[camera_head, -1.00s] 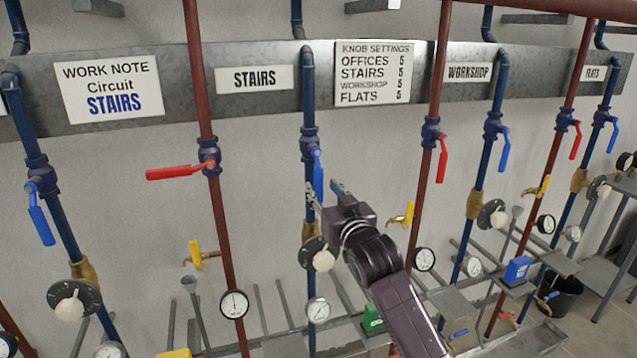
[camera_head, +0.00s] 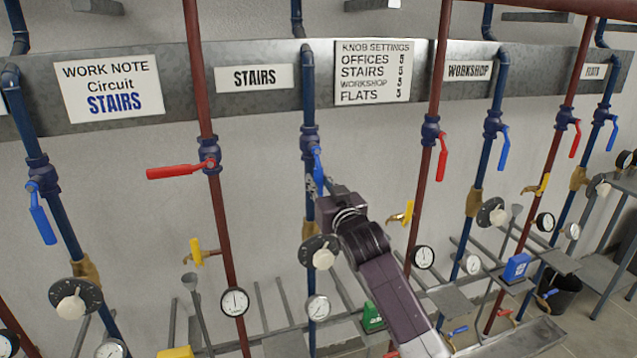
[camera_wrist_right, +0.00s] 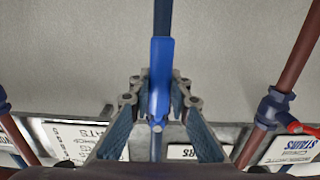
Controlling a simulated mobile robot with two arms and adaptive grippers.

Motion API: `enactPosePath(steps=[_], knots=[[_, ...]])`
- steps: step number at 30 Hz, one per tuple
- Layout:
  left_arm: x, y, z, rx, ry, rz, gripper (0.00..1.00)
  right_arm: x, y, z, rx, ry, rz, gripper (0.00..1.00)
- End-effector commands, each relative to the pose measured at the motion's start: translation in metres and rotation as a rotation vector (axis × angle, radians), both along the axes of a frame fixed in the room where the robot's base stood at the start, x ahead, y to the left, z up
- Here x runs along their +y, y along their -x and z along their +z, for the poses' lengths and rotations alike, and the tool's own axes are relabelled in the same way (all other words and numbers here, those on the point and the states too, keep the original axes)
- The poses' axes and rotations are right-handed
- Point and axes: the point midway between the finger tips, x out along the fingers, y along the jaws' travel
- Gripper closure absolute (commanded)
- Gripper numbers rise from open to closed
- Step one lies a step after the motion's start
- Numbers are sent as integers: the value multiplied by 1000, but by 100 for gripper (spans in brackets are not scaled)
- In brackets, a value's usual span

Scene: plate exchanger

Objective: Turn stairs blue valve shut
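The stairs blue valve (camera_head: 308,143) sits on the blue pipe right of the STAIRS label (camera_head: 255,78). Its blue handle (camera_head: 318,163) hangs down along the pipe. My right gripper (camera_head: 320,186) is at the handle's lower end, coming from below right. In the right wrist view, the blue handle (camera_wrist_right: 161,75) stands between the two open fingers (camera_wrist_right: 160,92), with small gaps at its sides; contact is not clear. My left gripper is not in view.
The red stairs handle (camera_head: 174,171) points left across its red pipe, left of the blue valve. A dial knob (camera_head: 320,252) is below my gripper on the same blue pipe. A yellow tap (camera_head: 403,214) is to its right. Gauges and a grey rack lie lower.

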Motion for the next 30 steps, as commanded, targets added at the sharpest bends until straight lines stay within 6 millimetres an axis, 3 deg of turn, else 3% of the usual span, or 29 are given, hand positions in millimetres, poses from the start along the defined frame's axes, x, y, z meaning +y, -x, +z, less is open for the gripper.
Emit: enactPosePath(steps=[3, 17, 30], knots=[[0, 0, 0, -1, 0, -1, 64, 0, 0, 0, 0, 0, 0, 100], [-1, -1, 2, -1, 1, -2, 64, -2, 0, 0, -6, 21, -1, 100], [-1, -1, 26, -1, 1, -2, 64, -22, -7, 6, -89, 283, -2, 100]])
